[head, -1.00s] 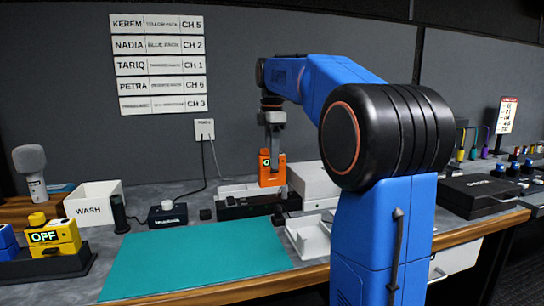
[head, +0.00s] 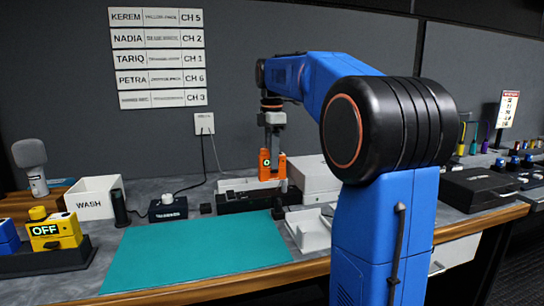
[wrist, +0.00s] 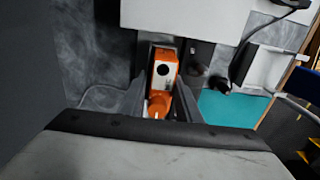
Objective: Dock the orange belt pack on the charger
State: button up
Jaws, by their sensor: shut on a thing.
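The orange belt pack (head: 280,168) is upright in my gripper (head: 272,154), with a small lit green display on its face. In the wrist view the orange belt pack (wrist: 164,72) sits between the two dark fingers of my gripper (wrist: 162,100), which are shut on it. The charger (head: 249,199) is a dark block with a pale back on the worktop, directly under the pack. The pack's lower end is at or just above the charger's right part; I cannot tell whether it touches. A dark slot strip of the charger (wrist: 198,60) shows beside the pack in the wrist view.
A white box (head: 314,180) stands right of the charger, and a white tray (head: 308,232) in front of it. A teal mat (head: 195,255) covers the front worktop. A WASH bin (head: 92,204), a small dark box (head: 168,211) and yellow packs (head: 56,232) are on the left.

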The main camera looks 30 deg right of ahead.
jog(key=shift+f, duration=0.8)
jog(key=o, duration=1.3)
notch_tip(320, 180, up, 17)
jog(key=shift+r, duration=0.15)
